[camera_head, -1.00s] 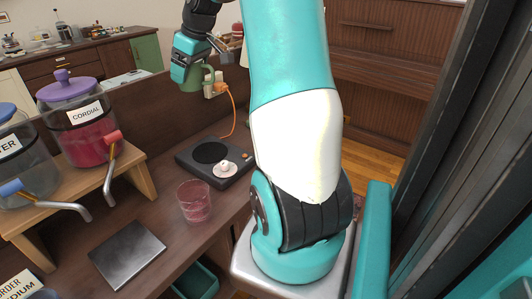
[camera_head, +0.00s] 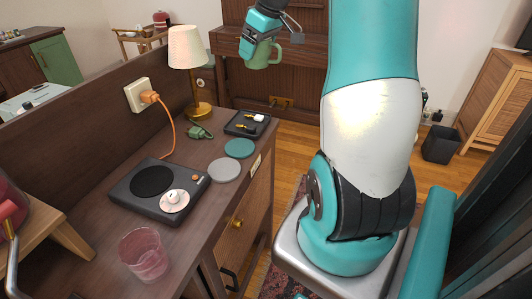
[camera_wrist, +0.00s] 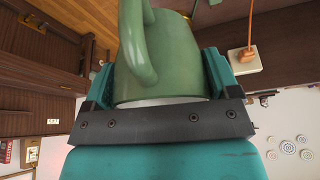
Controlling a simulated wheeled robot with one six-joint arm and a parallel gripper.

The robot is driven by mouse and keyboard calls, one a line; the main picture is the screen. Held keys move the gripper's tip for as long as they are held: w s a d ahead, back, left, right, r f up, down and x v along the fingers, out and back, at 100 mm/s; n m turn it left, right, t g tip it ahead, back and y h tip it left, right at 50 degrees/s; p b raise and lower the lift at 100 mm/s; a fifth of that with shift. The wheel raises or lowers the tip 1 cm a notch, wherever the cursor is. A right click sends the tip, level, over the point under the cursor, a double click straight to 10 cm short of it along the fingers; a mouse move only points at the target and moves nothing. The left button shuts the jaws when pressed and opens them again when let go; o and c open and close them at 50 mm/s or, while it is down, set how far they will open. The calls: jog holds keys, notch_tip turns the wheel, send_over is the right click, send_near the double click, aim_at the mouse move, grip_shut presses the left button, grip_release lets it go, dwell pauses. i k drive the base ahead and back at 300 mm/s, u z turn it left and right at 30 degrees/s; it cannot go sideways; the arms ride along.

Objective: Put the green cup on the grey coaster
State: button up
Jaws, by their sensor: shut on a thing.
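My gripper (camera_head: 262,38) is shut on the green cup (camera_head: 264,55) and holds it in the air, beyond the far end of the counter in the head view. In the wrist view the cup (camera_wrist: 178,55) fills the middle, its handle toward me, between the jaws. The grey coaster (camera_head: 224,170) lies bare and flat on the counter, nearer than the cup and below it. A teal coaster (camera_head: 239,148) lies just beyond it.
A black warmer (camera_head: 150,204) with a small white-and-pink item sits left of the coaster. A pink glass (camera_head: 143,256) stands in front. An orange cord runs to the wall socket (camera_head: 138,96).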

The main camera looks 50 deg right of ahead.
aim_at(228, 170)
jog(key=z, duration=1.1)
jog(key=k, duration=0.4)
jog(key=u, duration=1.5)
